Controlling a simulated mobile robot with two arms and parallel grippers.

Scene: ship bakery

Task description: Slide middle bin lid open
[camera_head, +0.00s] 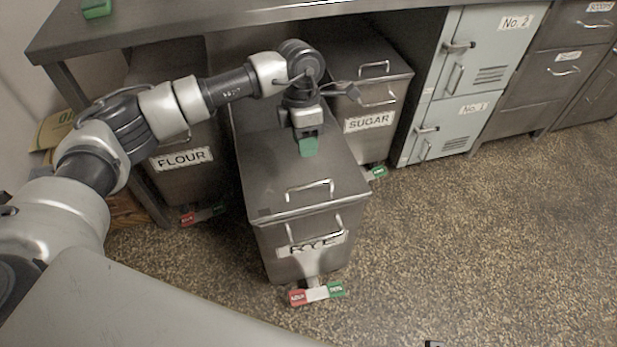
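The middle bin (300,262) is a grey metal box labelled RYE, standing forward of the bins on either side. Its lid (262,178) covers the top, with a bar handle (310,188) near the front edge. My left gripper (308,147) hangs over the lid, behind the handle and apart from it. Its green fingertips point down; I cannot tell their spacing or whether they touch the lid. The lid's rear part is hidden by my arm and the counter. My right gripper is not in view.
The FLOUR bin (185,180) stands left and the SUGAR bin (375,137) right, under the counter (200,22). A red and green pedal (316,292) sticks out at the rye bin's foot. Lockers (470,85) stand further right.

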